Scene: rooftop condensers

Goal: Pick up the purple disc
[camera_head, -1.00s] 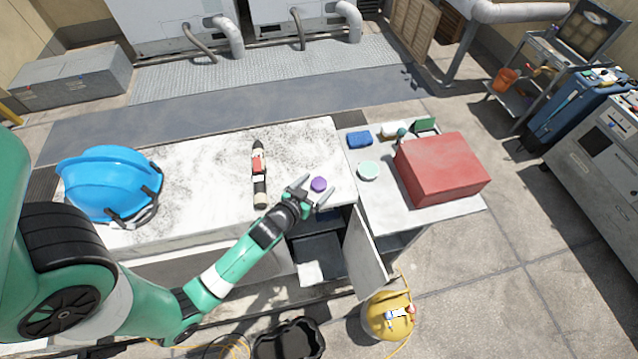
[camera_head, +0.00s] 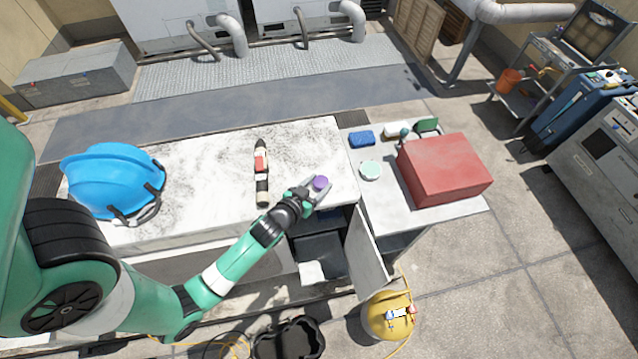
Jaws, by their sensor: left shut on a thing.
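The purple disc (camera_head: 321,183) is at the right end of the white, dark-smudged worktop (camera_head: 210,160). My left gripper (camera_head: 319,188) reaches in from the lower left and is shut on the disc, with a finger on either side of it. The disc's top shows between the fingers. I cannot tell whether the disc still touches the worktop. My right gripper is not in view.
A black and red cylinder (camera_head: 262,172) lies left of the gripper, and a blue helmet (camera_head: 112,180) farther left. A cabinet door (camera_head: 367,262) hangs open below.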

